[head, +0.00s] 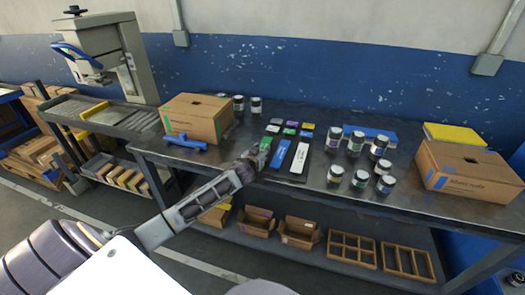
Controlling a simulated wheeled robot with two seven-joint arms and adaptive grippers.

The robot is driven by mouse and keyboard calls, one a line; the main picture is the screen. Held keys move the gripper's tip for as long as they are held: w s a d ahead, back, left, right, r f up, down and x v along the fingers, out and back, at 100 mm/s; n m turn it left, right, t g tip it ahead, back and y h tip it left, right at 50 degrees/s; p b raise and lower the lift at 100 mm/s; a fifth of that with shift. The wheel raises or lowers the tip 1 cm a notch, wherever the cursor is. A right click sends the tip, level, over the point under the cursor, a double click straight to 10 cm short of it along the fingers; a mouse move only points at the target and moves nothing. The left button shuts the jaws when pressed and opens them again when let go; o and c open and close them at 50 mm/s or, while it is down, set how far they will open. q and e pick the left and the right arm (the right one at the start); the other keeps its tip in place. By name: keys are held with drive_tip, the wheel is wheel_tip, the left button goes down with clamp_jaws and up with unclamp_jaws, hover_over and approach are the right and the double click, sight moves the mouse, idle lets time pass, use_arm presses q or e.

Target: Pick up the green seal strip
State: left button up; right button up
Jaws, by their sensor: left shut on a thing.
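The green seal strip (265,144) is at the left end of a row of strips on the dark metal table. A blue strip (280,153) and a white strip (299,158) lie just right of it. My left gripper (256,155) reaches in from the lower left and is shut on the near end of the green strip. The fingers are small here and hide that end. I cannot tell whether the strip is clear of the table. My right gripper is not in view.
Small coloured pieces (290,130) lie behind the strips. Several jars (356,143) stand to the right. A cardboard box (195,118) and a blue handled tool (186,142) are on the left; another box (468,170) is far right. Open bins (299,232) sit on the lower shelf.

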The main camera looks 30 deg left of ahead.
use_arm(q)
drive_tip(key=shift+r, duration=0.1)
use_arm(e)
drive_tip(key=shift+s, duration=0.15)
use_arm(q)
drive_tip(key=shift+r, duration=0.5)
wheel_tip(320, 180, up, 8)
drive_tip(key=shift+f+p, duration=0.1)
drive_tip(key=shift+p, duration=0.5)
drive_tip(key=shift+r, duration=0.5)
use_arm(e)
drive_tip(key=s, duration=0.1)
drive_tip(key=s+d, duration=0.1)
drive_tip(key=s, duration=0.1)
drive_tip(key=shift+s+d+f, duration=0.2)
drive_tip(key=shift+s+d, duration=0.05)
